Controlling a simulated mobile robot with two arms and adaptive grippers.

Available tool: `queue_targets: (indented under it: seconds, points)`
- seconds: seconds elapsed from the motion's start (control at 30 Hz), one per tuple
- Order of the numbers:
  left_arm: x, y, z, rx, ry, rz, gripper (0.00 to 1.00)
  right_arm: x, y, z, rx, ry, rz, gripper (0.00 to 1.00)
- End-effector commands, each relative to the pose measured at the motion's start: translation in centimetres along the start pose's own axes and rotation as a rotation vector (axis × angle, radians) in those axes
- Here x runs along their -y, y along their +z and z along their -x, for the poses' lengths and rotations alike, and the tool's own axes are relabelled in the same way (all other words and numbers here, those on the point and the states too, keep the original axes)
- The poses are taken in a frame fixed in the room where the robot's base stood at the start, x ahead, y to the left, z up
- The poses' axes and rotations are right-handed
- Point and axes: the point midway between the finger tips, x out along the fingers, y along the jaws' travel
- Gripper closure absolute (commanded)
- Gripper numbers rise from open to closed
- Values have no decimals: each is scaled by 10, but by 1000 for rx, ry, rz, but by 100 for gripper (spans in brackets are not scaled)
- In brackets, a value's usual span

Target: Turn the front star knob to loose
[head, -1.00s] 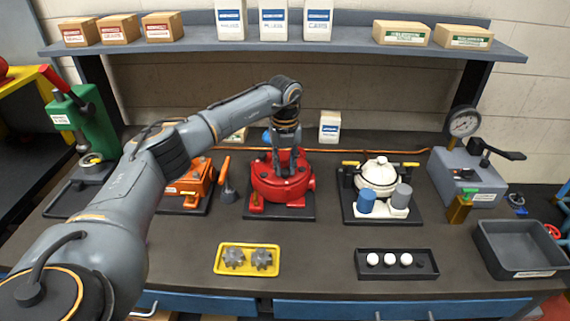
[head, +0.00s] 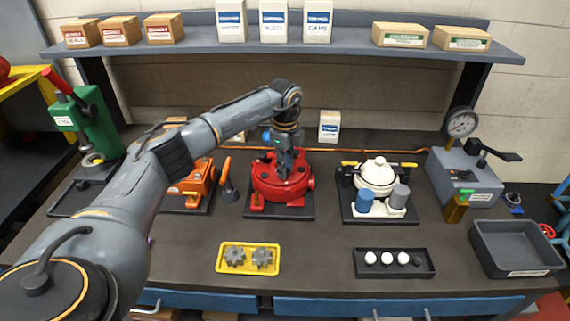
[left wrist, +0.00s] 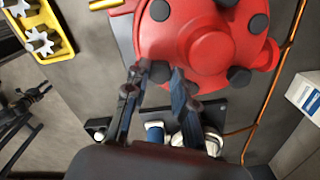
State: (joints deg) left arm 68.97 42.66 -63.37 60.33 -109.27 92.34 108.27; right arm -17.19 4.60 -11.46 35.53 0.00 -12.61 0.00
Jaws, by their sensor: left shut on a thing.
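The red motor housing (head: 282,182) stands on a black base plate in the middle of the bench. It also shows at the top of the left wrist view (left wrist: 205,40), with several dark knobs around its top. My left gripper (head: 285,168) reaches down onto the housing from above. In the left wrist view its two fingers (left wrist: 160,74) are closed around one dark knob (left wrist: 160,70) at the housing's edge. The fingers hide most of this knob, and its star shape and setting cannot be made out. My right gripper is in neither view.
A yellow tray (head: 222,268) with grey gears and a black tray (head: 394,273) with white balls lie in front. An orange unit (head: 190,185) stands left of the housing, a white one (head: 377,178) right. A grey bin (head: 516,262) is at far right.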

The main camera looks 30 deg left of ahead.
Motion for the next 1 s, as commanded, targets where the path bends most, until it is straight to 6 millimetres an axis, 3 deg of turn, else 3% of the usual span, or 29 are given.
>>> queue_targets:
  seconds: [0.4, 1.0]
  points:
    - [-4, -2, -7, 2, 17, 227, 100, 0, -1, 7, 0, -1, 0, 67]
    - [-4, -2, -8, 3, 17, 273, 100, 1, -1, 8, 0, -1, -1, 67]
